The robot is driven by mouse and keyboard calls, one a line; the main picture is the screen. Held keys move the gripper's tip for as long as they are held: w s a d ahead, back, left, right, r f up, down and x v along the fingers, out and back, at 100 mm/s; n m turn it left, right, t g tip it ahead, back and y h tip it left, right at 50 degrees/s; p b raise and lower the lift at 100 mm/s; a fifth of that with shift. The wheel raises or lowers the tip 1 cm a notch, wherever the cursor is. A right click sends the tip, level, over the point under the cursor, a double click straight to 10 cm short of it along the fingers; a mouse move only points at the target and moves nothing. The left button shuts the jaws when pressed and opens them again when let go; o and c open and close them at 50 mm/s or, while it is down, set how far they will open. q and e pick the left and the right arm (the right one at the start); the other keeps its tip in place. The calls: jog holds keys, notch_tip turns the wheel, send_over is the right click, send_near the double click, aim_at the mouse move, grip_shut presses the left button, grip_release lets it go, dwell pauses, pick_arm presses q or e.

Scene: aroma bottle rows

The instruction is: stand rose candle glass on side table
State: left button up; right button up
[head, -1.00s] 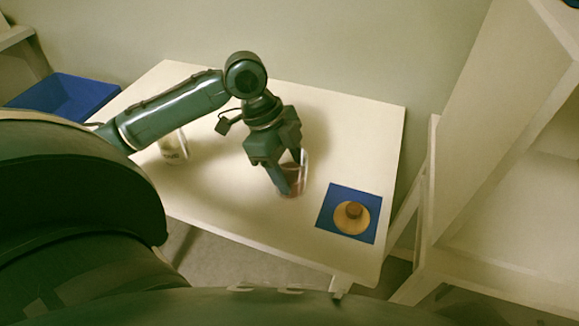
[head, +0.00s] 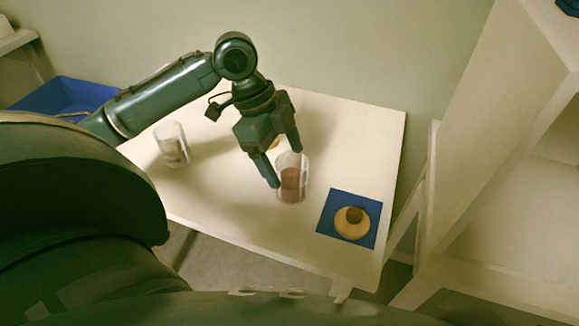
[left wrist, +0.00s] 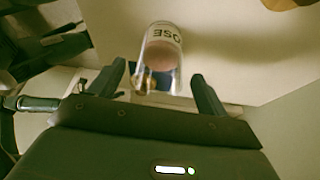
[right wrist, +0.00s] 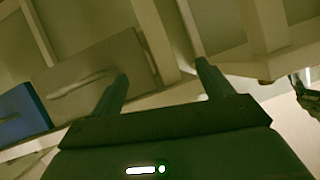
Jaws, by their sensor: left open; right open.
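The rose candle glass (head: 291,185) is a clear glass with pinkish wax, standing upright on the white side table (head: 230,215). In the left wrist view the glass (left wrist: 161,55) shows part of its label, "OSE", just beyond the fingertips. My left gripper (head: 286,168) is open, its fingers apart beside and above the glass; in the left wrist view the gripper (left wrist: 158,74) has nothing clamped between its fingers. My right gripper (right wrist: 162,72) is open and empty, away from the table top, and does not show in the head view.
A second clear glass with a pale label (head: 172,147) stands at the table's left. A blue mat (head: 327,213) with a round wooden lid (head: 351,228) lies to the right. An orange-tan item (head: 274,143) is partly hidden behind my left gripper. A white shelf (head: 470,130) stands at right.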

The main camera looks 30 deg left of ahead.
pick_arm(q)
jog(key=p+v, duration=0.1)
jog(key=v, duration=0.6)
jog(key=shift+r, duration=0.4)
jog(key=shift+s+a, duration=0.15)
